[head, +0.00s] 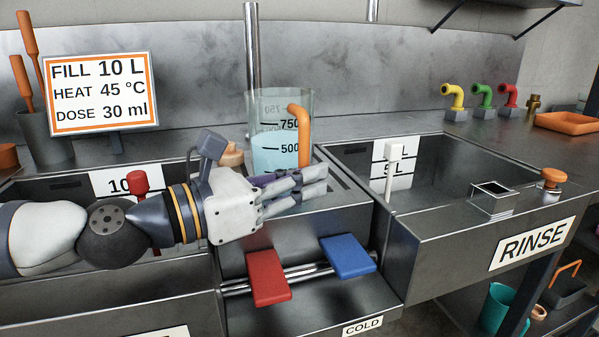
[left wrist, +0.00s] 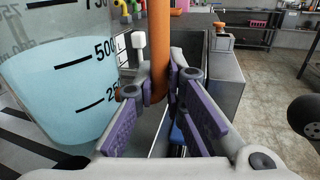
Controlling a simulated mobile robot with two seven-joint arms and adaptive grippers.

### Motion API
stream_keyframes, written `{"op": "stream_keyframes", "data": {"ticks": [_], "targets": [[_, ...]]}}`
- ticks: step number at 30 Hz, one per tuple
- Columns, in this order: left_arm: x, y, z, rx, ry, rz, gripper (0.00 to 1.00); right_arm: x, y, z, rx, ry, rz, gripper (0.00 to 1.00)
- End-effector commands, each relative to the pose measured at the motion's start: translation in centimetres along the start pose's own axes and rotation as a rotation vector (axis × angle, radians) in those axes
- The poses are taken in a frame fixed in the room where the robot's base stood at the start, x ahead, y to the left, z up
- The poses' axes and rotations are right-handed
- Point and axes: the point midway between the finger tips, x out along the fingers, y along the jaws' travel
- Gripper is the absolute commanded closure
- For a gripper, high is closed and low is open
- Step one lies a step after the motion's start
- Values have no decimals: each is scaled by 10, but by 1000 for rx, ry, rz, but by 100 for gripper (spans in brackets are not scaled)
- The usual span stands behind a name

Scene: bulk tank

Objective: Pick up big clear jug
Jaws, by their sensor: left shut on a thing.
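The big clear jug (head: 282,105) stands upright on the slotted ledge between the two basins, with pale blue liquid to a little above its 500 mark. Its orange handle (head: 304,122) is on the right side. In the left wrist view the jug (left wrist: 60,70) fills the left part, its handle (left wrist: 158,50) running down between the purple finger pads. My left gripper (head: 308,181) comes in from the left in front of the jug, shut on the lower handle. The fingers hide the jug's lower part in the head view, so I cannot tell whether its base touches the ledge.
A red paddle (head: 267,278) and a blue paddle (head: 348,256) stick out below the ledge. The rinse basin (head: 440,165) lies right, with a white lever (head: 393,155) near. A metal pipe (head: 252,45) rises behind the jug. A dose sign (head: 101,90) stands left.

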Motion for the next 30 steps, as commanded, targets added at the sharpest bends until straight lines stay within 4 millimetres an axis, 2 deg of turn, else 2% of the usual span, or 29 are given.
{"op": "stream_keyframes", "data": {"ticks": [8,21,30], "targets": [[0,1,37,11,-9,1,100,-8,0,1,0,12,0,60],[0,4,115,12,-8,1,100,-26,0,2,0,38,-1,60],[-1,5,154,10,-8,1,100,-36,0,2,0,53,-2,60]]}}
